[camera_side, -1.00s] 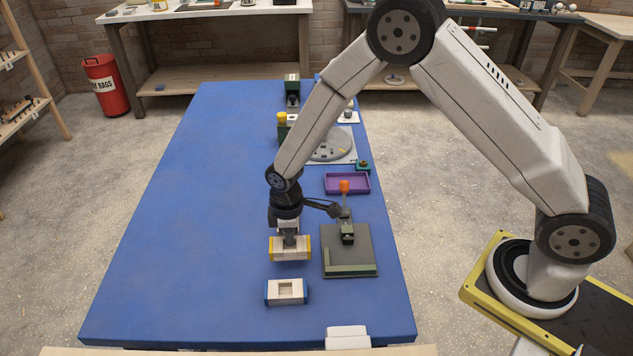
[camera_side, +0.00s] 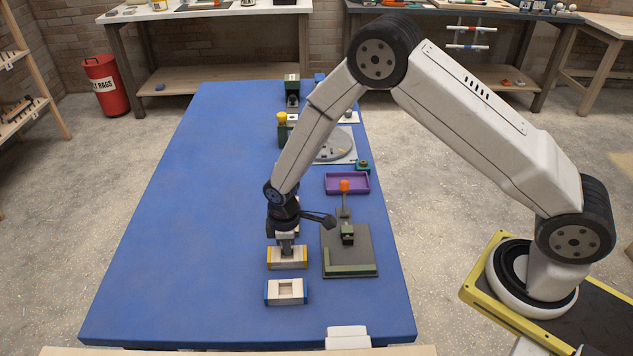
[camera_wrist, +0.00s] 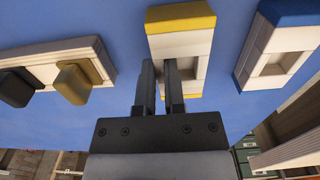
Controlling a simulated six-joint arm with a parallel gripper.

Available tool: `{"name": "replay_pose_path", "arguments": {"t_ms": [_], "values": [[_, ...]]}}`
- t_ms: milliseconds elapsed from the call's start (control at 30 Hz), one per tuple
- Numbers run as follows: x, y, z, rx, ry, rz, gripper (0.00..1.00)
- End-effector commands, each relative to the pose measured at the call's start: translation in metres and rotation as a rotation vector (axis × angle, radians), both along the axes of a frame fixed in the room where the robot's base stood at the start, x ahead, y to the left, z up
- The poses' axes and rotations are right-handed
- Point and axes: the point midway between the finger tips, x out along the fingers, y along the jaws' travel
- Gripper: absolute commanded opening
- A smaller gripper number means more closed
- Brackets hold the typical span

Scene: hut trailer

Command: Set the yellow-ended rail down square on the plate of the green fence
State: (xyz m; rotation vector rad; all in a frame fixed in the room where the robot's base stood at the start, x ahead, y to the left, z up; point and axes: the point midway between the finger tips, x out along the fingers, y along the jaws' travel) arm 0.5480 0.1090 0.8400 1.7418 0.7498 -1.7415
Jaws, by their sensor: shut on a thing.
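The yellow-ended rail (camera_side: 287,263), a pale block with yellow ends, is in my gripper (camera_side: 286,250). It also shows in the wrist view (camera_wrist: 182,42), where my fingers (camera_wrist: 159,68) reach into its middle and hide part of it. In the side view it is left of the plate, low over the blue table; I cannot tell whether it touches the table. The grey plate (camera_side: 362,243) lies flat to its right, with the low green fence (camera_side: 350,269) along its front and left edges. A clamp with an orange knob (camera_side: 345,186) stands at the plate's back.
A blue-ended rail (camera_side: 286,291) lies just in front of the held one. A purple tray (camera_side: 358,183) lies behind the plate. A pale piece with a yellow block (camera_wrist: 74,84) is at the left in the wrist view. The table's left side is clear.

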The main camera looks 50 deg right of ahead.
Motion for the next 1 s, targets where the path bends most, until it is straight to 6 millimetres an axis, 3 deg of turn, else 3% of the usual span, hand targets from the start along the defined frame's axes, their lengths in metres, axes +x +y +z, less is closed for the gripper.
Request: {"name": "replay_pose_path", "arguments": {"t_ms": [33, 100, 167, 633, 1000], "values": [[0.000, 0.000, -0.001, 0.000, 0.000, 0.000, 0.00], [0.000, 0.000, -0.001, 0.000, 0.000, 0.000, 0.31], [0.000, 0.000, -0.001, 0.000, 0.000, 0.000, 0.47], [0.000, 0.000, 0.003, 0.000, -0.001, 0.000, 0.47], [0.001, 0.000, 0.036, 0.001, -0.002, 0.000, 0.47]]}}
